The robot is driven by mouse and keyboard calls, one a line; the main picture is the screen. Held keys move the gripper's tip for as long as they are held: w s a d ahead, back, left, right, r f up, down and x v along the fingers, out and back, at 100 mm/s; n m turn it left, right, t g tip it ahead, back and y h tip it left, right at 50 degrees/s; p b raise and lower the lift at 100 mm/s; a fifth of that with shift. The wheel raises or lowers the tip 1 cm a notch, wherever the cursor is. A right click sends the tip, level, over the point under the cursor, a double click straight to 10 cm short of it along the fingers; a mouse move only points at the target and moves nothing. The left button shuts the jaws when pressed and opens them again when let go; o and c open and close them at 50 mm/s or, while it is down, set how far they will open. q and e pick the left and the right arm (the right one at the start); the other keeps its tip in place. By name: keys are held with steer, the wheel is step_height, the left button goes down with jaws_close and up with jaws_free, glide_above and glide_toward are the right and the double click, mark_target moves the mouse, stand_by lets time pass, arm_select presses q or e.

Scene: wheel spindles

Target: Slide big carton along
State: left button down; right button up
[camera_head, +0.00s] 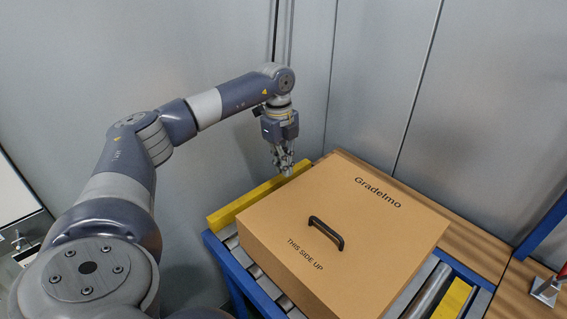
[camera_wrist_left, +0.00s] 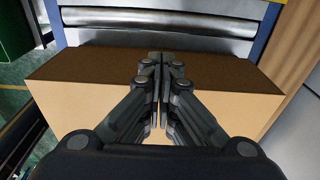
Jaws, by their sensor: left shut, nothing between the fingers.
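The big carton (camera_head: 370,225) is a tan box lettered "Gradelmo" and "THIS SIDE UP", with a black handle (camera_head: 326,232) on its top. It sits on a roller conveyor (camera_head: 432,290). My left gripper (camera_head: 285,170) points down at the carton's far left edge, shut and empty. In the left wrist view the shut fingers (camera_wrist_left: 158,58) lie in front of the carton (camera_wrist_left: 75,90). I cannot tell whether they touch it. My right gripper is not in view.
A yellow guide (camera_head: 250,196) runs along the conveyor's left side, and another yellow bar (camera_head: 453,299) is at the right. A blue frame (camera_head: 228,262) edges the conveyor. Grey wall panels (camera_head: 480,90) stand behind. Bare rollers (camera_wrist_left: 160,38) show beyond the carton in the wrist view.

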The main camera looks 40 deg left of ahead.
arm_select(q)
step_height(320, 180, down, 8)
steer(key=b, duration=0.6)
steer(key=shift+s+d+p, duration=0.2)
steer(key=shift+d+p, duration=0.5)
steer(key=shift+d, duration=1.55)
steer(key=shift+s+d+p, duration=0.15)
steer(key=shift+d+p, duration=0.55)
steer(key=shift+d, duration=1.55)
steer(key=shift+s+d+f+p, duration=0.15)
steer(key=shift+d+p, duration=0.25)
steer(key=shift+d, duration=1.15)
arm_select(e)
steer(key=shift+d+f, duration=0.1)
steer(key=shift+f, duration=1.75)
arm_select(q)
steer(key=shift+d, duration=0.1)
steer(key=shift+s+d+p, duration=0.2)
steer(key=shift+d+p, duration=0.35)
steer(key=shift+d, duration=1.75)
steer(key=shift+s+d+p, duration=0.15)
steer(key=shift+d+p, duration=0.1)
steer(key=shift+d, duration=1.55)
steer(key=shift+s+d+p, duration=0.15)
steer(key=shift+d+p, duration=0.05)
steer(key=shift+d, duration=1.6)
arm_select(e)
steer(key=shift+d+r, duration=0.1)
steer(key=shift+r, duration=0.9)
